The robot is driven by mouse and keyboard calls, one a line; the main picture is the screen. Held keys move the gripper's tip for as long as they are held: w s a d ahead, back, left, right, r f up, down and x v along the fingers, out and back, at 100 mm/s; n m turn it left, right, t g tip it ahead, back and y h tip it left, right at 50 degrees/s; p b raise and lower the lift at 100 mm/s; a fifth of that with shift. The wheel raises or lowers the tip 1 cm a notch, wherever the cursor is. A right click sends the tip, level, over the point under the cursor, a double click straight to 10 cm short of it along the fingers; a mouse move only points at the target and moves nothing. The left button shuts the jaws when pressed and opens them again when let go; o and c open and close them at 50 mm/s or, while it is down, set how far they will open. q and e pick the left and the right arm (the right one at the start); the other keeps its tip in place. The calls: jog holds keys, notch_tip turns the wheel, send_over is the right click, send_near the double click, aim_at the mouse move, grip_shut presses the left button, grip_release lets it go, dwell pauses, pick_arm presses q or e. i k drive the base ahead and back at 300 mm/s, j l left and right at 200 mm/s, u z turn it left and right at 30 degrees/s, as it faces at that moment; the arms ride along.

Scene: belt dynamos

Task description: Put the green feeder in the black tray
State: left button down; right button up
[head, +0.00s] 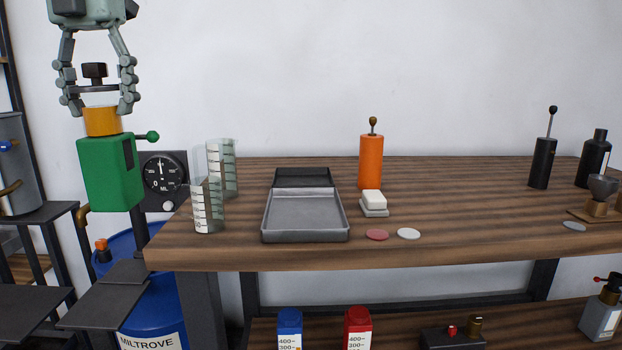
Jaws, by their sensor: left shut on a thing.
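The green feeder (110,175) is a green box-shaped body with an orange collar, a dark top piece and a small green side knob. It is upright at the left, beside the wooden table's left end. My left gripper (100,106) comes down from above and is shut on the feeder at its orange collar. The tray (304,238), dark-rimmed with a grey inner floor and a black raised back, lies on the table to the right of the feeder. It looks empty. My right gripper is not in view.
Two clear measuring cups (207,208) stand on the table (470,215) between feeder and tray. An orange bottle (371,160), white blocks (373,203) and two flat discs (408,234) are right of the tray. A gauge (162,173) and blue barrel (155,318) are at left.

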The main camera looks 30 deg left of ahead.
aim_at(303, 180)
jog(key=i, duration=1.2)
